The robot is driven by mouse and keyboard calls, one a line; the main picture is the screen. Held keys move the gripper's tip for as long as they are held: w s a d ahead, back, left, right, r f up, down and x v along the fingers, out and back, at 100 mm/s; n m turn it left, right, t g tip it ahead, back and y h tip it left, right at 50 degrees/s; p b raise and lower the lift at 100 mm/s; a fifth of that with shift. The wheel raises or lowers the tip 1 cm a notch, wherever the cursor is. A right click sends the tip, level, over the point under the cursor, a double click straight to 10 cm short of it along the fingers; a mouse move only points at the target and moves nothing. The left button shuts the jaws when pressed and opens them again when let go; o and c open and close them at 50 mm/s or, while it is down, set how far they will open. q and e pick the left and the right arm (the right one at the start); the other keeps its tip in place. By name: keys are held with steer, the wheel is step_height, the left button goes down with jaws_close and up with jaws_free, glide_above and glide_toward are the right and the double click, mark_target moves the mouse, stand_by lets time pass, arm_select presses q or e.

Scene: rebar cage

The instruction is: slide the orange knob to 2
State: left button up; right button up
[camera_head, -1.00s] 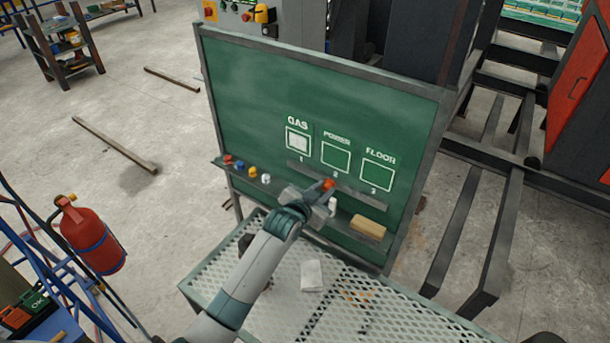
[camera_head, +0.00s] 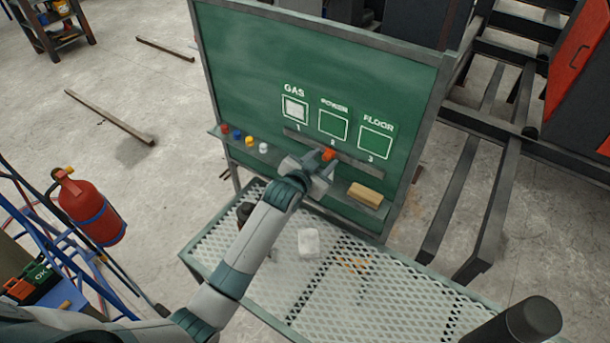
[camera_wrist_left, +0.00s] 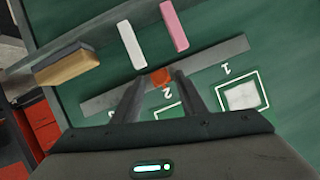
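The orange knob (camera_head: 328,154) sits on a grey slide rail (camera_head: 355,166) across the green board, below the three outlined boxes. In the left wrist view the knob (camera_wrist_left: 160,77) lies on the rail directly beside the mark 2 (camera_wrist_left: 167,93). My left gripper (camera_head: 322,167) reaches to the board at the knob. In the left wrist view its two fingers (camera_wrist_left: 157,79) stand apart, one on each side of the knob, with a small gap showing on the left side. The fingers hide part of the rail. My right gripper is not in view.
A wooden eraser (camera_head: 365,194) lies on the board's ledge, with a white stick (camera_wrist_left: 131,45) and a pink stick (camera_wrist_left: 174,26). Coloured pegs sit at the ledge's left. A mesh table (camera_head: 400,300) stands in front, with a white block (camera_head: 309,243) on it.

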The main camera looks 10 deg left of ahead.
arm_select(q)
steer(key=b+v, duration=0.2)
steer(key=v, duration=1.4)
steer(key=shift+s+a+b, duration=0.15)
steer(key=shift+s+b, duration=0.25)
